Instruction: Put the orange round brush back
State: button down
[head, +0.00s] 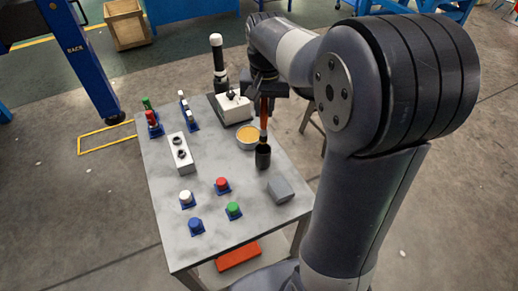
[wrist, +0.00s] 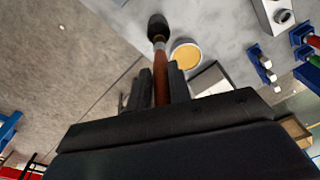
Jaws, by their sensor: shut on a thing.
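The orange round brush (head: 263,118) hangs upright in my gripper (head: 264,92), its dark head (head: 263,156) pointing down beside a bowl. Whether the head touches the table is not clear. In the wrist view my gripper (wrist: 162,85) has its two fingers closed on the brush's orange-brown handle (wrist: 160,65), and the black head (wrist: 157,27) shows beyond them. A white block (head: 181,153) with two dark-ringed holes lies on the left half of the table; both holes look empty.
The grey table (head: 215,168) also bears a bowl with yellow-orange contents (head: 248,135), a grey block (head: 281,188), a white box (head: 234,107), an upright black-and-white cylinder (head: 217,62), and several coloured knobs on blue bases. An orange-red box (head: 238,256) lies below. The table's middle is clear.

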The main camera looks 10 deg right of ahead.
aim_at(264, 131)
notch_tip(264, 131, down, 10)
dwell(0.5)
jog(key=shift+f, duration=0.15)
jog(key=c, duration=1.3)
grip_release()
notch_tip(264, 131, up, 12)
jog(key=shift+s+r, duration=0.2)
jog(key=shift+s, duration=0.25)
jog(key=shift+f, duration=0.1)
